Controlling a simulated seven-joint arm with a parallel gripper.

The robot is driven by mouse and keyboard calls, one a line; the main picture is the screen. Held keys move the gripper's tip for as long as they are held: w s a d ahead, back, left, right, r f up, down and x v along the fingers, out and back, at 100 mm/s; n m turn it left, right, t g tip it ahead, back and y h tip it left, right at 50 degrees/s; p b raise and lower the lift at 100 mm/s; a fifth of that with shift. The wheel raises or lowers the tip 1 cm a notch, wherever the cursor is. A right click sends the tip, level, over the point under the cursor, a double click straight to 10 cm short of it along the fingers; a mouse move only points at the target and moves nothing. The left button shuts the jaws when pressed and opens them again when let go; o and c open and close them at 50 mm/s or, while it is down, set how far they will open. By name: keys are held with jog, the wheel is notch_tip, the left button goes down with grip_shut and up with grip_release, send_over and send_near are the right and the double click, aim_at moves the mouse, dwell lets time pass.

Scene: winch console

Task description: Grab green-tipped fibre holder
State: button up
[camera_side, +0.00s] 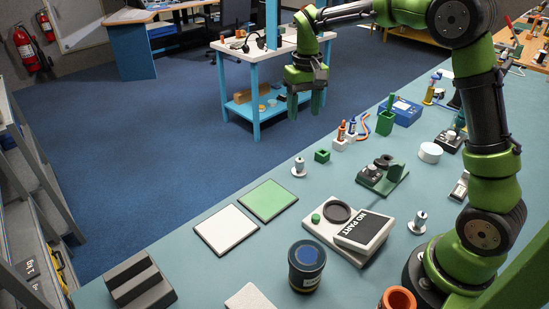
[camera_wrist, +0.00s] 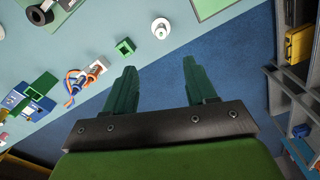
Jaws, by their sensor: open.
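My gripper (camera_side: 305,103) is open and empty, with its fingers pointing down. In the side view it hangs high, in front of the white side table. In the wrist view the gripper (camera_wrist: 160,66) has nothing between its fingers. A white block (camera_side: 340,144) with slim orange-tipped holders (camera_side: 352,127) stands at the bench's far edge; the block also shows in the wrist view (camera_wrist: 97,69), with orange and blue cables beside it. Behind it is a green box (camera_side: 385,124) with a green upright piece (camera_side: 390,101). I cannot tell whether this piece is the green-tipped fibre holder.
A small open green cube (camera_side: 322,156) and a metal-topped peg (camera_side: 299,168) stand near the bench edge. A blue box (camera_side: 405,112) lies behind the green box. Green (camera_side: 268,200) and white (camera_side: 225,228) plates lie nearer.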

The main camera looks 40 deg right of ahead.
send_over(300, 159)
jog(key=f, duration=1.1)
jog(key=shift+s, duration=0.25)
jog(key=shift+w+f, duration=0.15)
jog(key=shift+f, duration=1.3)
jog(key=shift+w+f, duration=0.1)
jog(key=shift+f, duration=1.3)
grip_shut()
